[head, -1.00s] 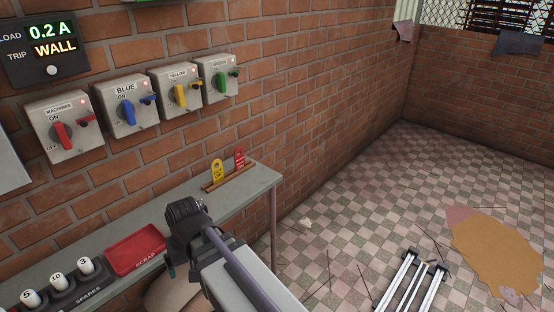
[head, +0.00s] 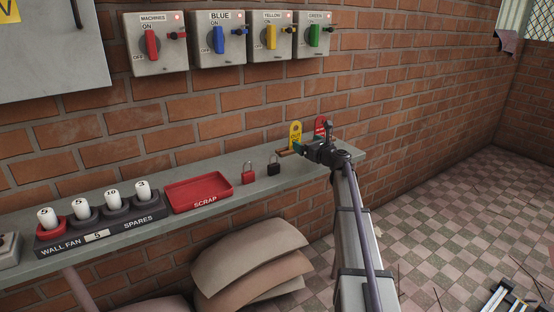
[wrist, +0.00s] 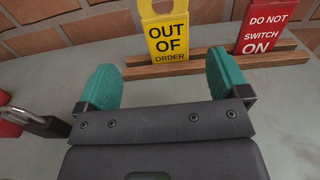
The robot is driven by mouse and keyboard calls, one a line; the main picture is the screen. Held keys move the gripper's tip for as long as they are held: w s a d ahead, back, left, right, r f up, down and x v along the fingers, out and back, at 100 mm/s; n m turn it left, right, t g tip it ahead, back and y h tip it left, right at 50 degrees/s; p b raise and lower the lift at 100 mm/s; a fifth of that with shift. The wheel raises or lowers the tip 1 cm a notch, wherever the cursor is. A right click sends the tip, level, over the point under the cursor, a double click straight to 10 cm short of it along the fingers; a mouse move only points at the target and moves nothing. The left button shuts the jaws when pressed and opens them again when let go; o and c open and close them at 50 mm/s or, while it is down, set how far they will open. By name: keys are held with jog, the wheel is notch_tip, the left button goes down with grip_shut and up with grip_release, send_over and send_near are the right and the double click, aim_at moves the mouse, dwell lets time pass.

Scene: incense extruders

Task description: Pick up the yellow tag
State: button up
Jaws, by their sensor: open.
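The yellow tag (head: 295,134) stands upright in a wooden rack on the grey shelf, against the brick wall. In the wrist view the yellow tag (wrist: 168,38) reads "OUT OF ORDER" and its top is cut off. My gripper (wrist: 163,74) is open and empty, its two teal fingers pointing at the rack. The tag lies between the lines of the fingers, a little beyond the tips. In the head view my gripper (head: 301,145) is close in front of the tag and hides part of its lower end.
A red "DO NOT SWITCH ON" tag (wrist: 266,27) stands in the same rack (wrist: 285,59), close to the right finger. A red padlock (head: 248,174), a black padlock (head: 273,167) and a red scrap tray (head: 200,193) are to the left on the shelf (head: 225,163).

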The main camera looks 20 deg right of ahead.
aim_at(296, 135)
jog(key=shift+d+m, duration=0.15)
jog(key=shift+m, duration=0.15)
jog(key=shift+w+d, duration=0.1)
jog(key=shift+w, duration=0.05)
jog(key=x, duration=0.5)
jog(key=shift+w+d, duration=0.25)
jog(key=shift+w, duration=0.05)
jog(key=x, duration=0.5)
jog(key=shift+w+a, duration=0.1)
jog(key=shift+a, duration=0.05)
jog(key=c, duration=1)
notch_tip(296, 135, up, 10)
jog(key=p, duration=1)
